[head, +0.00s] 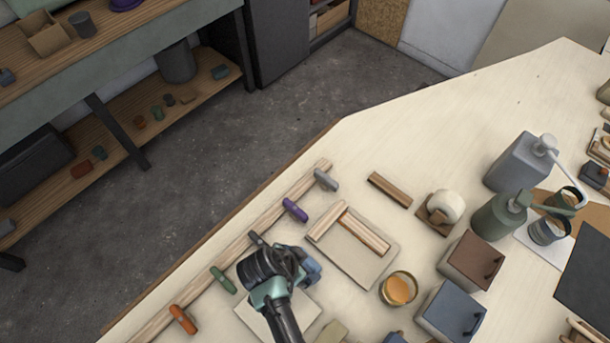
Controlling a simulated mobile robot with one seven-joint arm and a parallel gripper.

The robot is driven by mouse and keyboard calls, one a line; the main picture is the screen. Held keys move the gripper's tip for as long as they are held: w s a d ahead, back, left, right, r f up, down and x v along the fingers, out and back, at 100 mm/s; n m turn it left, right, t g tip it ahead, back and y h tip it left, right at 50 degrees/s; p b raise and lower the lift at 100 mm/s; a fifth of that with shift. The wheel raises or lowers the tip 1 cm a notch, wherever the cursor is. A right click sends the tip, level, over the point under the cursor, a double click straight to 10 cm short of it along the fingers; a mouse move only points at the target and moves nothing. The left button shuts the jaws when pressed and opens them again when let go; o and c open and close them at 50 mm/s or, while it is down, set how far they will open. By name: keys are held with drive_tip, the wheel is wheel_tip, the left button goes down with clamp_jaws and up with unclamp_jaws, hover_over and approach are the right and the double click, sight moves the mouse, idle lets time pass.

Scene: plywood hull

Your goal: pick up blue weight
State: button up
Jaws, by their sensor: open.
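Another small blue piece (394,338) is cut off by the bottom edge of the view. My gripper is open.
A wooden rail (205,258) with coloured pegs runs along the table edge. Pump bottles (500,216) stand beyond.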

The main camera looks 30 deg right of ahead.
drive_tip(key=shift+d+f, duration=0.25)
drive_tip(key=shift+f, duration=0.3)
drive_tip(key=shift+c, duration=0.3)
drive_tip(key=shift+w+r, duration=0.1)
clamp_jaws()
drive_tip(key=shift+r, duration=0.15)
